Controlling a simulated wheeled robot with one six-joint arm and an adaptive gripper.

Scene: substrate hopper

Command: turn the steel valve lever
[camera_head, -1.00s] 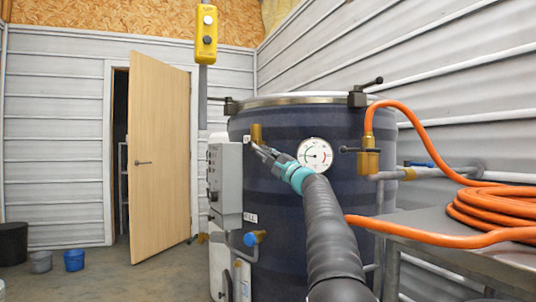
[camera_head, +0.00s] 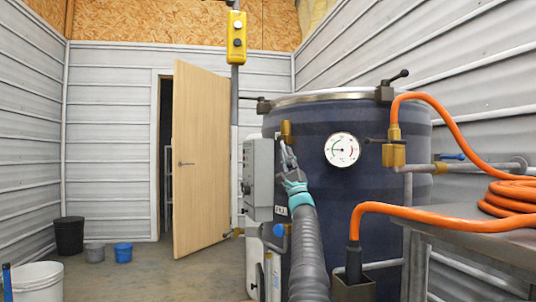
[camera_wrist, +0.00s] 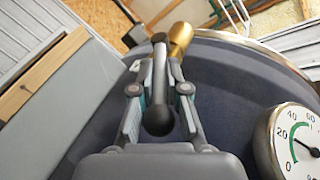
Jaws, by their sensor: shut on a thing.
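The steel valve lever (camera_wrist: 160,78) is a grey bar with a dark ball knob (camera_wrist: 158,121) at its near end. It runs between my fingers in the wrist view. Its far end meets a brass valve body (camera_wrist: 180,38), which sits high on the dark blue tank (camera_head: 345,205) in the head view (camera_head: 286,132). There the lever hangs nearly straight down from the brass. My gripper (camera_head: 289,160) is shut on the lever, with a finger on each side of it, also in the wrist view (camera_wrist: 158,92). My fingers partly hide the lever in the head view.
A grey control box (camera_head: 259,180) stands close left of my gripper. A round gauge (camera_head: 342,150) is right of it. An orange hose (camera_head: 440,215) crosses to a metal table (camera_head: 470,232) at right. Left of the tank, the floor before the open door (camera_head: 200,160) is free.

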